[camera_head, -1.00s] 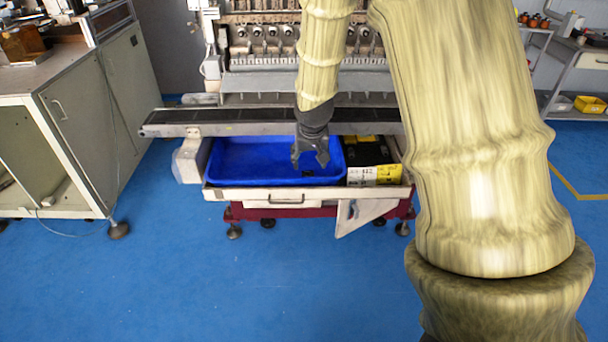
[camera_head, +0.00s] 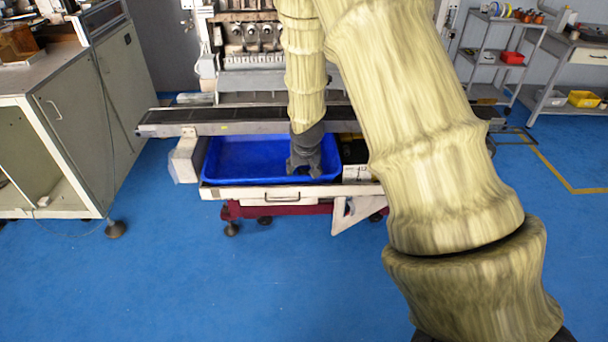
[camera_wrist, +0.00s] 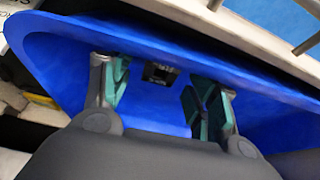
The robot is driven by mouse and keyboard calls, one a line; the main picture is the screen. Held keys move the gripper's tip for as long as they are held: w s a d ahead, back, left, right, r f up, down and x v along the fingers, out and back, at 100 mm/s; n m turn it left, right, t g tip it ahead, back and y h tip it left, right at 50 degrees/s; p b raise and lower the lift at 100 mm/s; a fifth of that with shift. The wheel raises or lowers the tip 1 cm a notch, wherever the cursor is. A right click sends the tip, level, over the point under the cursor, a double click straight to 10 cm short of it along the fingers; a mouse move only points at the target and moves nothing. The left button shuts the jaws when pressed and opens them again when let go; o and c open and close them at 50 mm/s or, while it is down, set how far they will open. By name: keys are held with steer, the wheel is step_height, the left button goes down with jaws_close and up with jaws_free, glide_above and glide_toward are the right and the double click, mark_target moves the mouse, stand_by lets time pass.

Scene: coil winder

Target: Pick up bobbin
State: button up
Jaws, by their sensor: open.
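The bobbin, a small black block-like thing with pale markings (camera_wrist: 160,73), lies in the blue bin (camera_wrist: 75,45). In the wrist view it sits between my two fingers, a little beyond them, with a gap on each side. My gripper (camera_wrist: 160,90) is open and empty, with teal pads on the fingers. In the head view my gripper (camera_head: 304,171) points down into the right part of the blue bin (camera_head: 235,160) and hides the bobbin there. I cannot tell whether the fingertips touch the bin floor.
The bin rests in a pale drawer-like tray (camera_head: 215,193) under a dark conveyor (camera_head: 225,118) that runs close behind my forearm. A white label (camera_head: 355,173) shows right of the bin. A grey cabinet (camera_head: 85,110) stands at left. The blue floor in front is clear.

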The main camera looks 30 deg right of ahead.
steer(key=shift+w+d+f, duration=0.1)
steer(key=shift+w+f, duration=0.05)
steer(key=shift+f, duration=0.35)
steer(key=c, duration=0.8)
steer(key=shift+r+b, duration=0.45)
steer(key=shift+r, duration=4.6)
